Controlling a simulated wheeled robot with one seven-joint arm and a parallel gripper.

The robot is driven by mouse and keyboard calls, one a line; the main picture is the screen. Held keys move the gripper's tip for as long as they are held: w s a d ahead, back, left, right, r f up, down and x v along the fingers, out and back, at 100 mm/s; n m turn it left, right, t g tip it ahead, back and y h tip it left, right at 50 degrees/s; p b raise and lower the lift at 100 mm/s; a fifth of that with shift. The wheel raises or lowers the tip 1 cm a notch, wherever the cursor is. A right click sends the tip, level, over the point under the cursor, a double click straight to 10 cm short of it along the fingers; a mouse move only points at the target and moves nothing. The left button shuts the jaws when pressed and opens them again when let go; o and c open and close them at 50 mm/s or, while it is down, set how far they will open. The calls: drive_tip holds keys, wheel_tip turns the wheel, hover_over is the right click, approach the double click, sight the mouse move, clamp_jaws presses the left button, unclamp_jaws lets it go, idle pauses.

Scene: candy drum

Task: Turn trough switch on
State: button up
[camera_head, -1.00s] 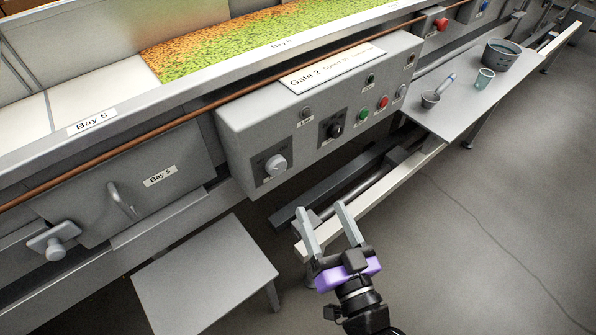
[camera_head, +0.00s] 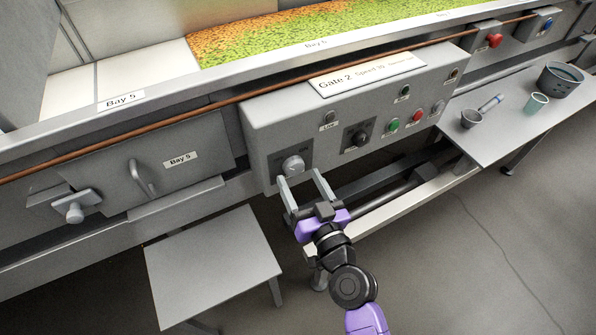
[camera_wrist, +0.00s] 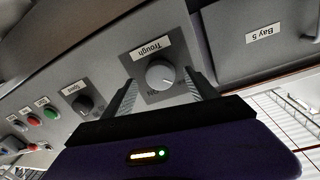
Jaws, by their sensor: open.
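The trough switch (camera_head: 293,166) is a round light-grey knob on a dark plate at the lower left of the grey Gate 2 control box. In the wrist view the knob (camera_wrist: 160,75) sits under a label reading "Trough", upside down in that picture. My gripper (camera_head: 302,178) is open and empty, with its fingers pointing up at the knob. In the wrist view the fingers (camera_wrist: 163,92) reach toward either side of the knob. I cannot tell whether they touch it.
A black speed knob (camera_head: 358,138), a green button (camera_head: 392,125) and a red button (camera_head: 416,117) sit right of the switch. A grey table (camera_head: 215,268) stands below left. A side table (camera_head: 500,135) holds a pot (camera_head: 559,80), a cup and a scoop. The Bay 5 door (camera_head: 180,160) is left.

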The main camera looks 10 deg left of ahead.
drive_tip(key=shift+x, duration=1.1)
drive_tip(key=c, duration=1.4)
drive_tip(key=shift+o, duration=0.2)
